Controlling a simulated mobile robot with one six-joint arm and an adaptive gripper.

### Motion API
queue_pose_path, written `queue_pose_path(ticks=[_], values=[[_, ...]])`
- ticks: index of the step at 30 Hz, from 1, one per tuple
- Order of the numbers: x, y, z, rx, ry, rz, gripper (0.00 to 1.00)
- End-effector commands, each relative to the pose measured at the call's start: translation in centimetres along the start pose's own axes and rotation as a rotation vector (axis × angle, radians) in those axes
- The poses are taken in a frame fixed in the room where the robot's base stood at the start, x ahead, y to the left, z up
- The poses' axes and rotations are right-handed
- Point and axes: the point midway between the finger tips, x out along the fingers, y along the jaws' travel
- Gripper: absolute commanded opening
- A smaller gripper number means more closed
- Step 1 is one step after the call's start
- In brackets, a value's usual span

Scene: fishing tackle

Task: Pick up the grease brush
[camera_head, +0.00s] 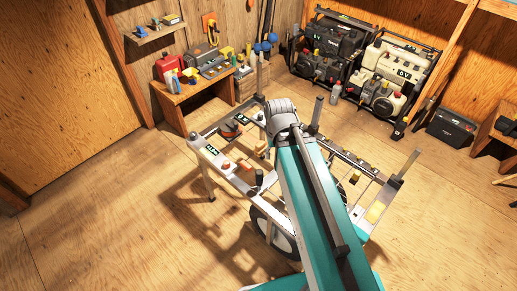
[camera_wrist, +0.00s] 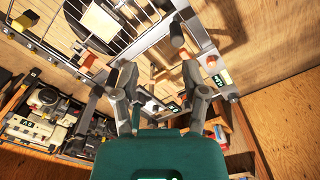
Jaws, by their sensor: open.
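In the wrist view my gripper (camera_wrist: 158,72) is open, its two fingers spread, with nothing held between them. Small tan and orange pieces show beyond the gap, and I cannot tell whether they touch the fingers. A short dark handle-like piece (camera_wrist: 178,36) with a reddish end lies on the metal frame above the right finger. I cannot tell for sure which piece is the grease brush. In the head view my arm reaches over a metal-framed cart (camera_head: 212,154), and my gripper is hidden behind it. A reddish piece (camera_head: 227,163) lies on the cart's left side.
A low wooden bench (camera_head: 190,93) with tackle stands at the back left. Black and cream machines (camera_head: 392,75) stand along the back wall. A black case (camera_head: 450,128) is at the right. The left floor is clear.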

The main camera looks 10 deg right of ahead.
Motion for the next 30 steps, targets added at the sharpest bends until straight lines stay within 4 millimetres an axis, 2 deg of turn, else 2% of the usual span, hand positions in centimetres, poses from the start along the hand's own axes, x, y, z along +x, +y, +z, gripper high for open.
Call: queue_pose_path(ticks=[1, 3, 4, 8, 11, 17, 24, 30], values=[[0.0, 0.0, 0.0, 0.0, 0.0, 0.0, 0.63], [0.1, 0.0, -0.1, 0.002, 0.0, 0.0, 0.76], [0.1, 0.0, -0.2, 0.005, 0.0, 0.0, 0.77], [0.8, 0.0, -1.4, 0.033, 0.0, 0.0, 0.77], [1.9, 0.5, -3.1, 0.089, 0.0, 0.0, 0.77], [5.1, 0.4, -9.0, 0.263, 0.0, 0.0, 0.77], [9.8, 0.2, -18.1, 0.555, 0.0, 0.0, 0.77], [13.0, 0.0, -24.6, 0.777, 0.0, -0.001, 0.77]])
